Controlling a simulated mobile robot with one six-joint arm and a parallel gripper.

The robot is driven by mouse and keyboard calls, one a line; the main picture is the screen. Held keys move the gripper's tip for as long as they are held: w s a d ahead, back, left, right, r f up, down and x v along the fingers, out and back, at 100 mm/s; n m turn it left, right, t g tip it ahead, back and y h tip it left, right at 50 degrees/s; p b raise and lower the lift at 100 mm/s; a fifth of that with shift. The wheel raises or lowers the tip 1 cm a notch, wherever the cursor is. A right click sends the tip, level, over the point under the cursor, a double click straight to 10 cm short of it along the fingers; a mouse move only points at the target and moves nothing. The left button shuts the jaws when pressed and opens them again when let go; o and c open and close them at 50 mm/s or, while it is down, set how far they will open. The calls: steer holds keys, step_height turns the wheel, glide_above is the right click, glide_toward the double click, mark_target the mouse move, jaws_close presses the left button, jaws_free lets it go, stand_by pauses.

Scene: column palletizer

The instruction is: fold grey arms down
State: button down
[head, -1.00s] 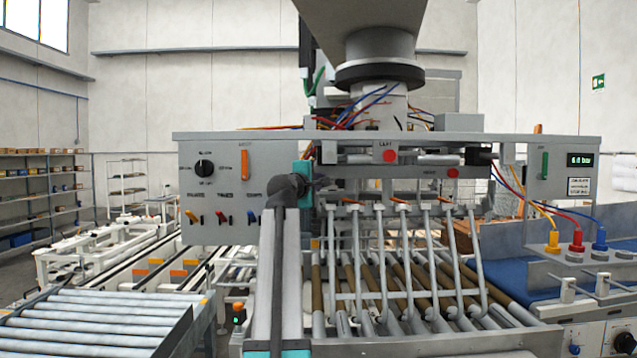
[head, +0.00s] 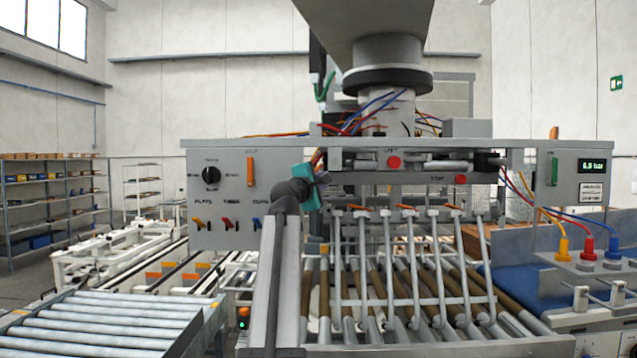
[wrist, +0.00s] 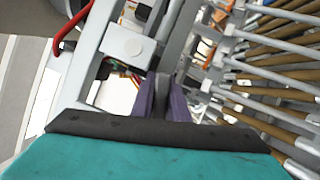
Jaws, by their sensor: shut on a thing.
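The grey arms (head: 417,260) are several bent tubes in a row, joined by a cross bar. They slope down from the orange-tipped pivots under the control panel to over the rollers in the head view. My gripper shows in the wrist view (wrist: 165,100) as two purple fingers, shut on a narrow grey bar (wrist: 166,80). I cannot tell whether that bar belongs to the grey arms. In the head view, my teal wrist is by the panel's lower edge, close to the left end of the row; the fingertips are not clear there.
The brown and grey rollers (head: 460,283) lie beneath the grey arms. The control panel (head: 222,205) with switches stands left of my wrist. Wires and a pressure display (head: 591,165) are at the right. A roller conveyor (head: 100,325) is at the front left.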

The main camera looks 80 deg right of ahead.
steer(key=shift+w, duration=0.1)
steer(key=c, duration=1.7)
jaws_free()
steer(key=shift+r, duration=0.1)
steer(key=shift+r, duration=0.15)
steer(key=shift+a, duration=0.1)
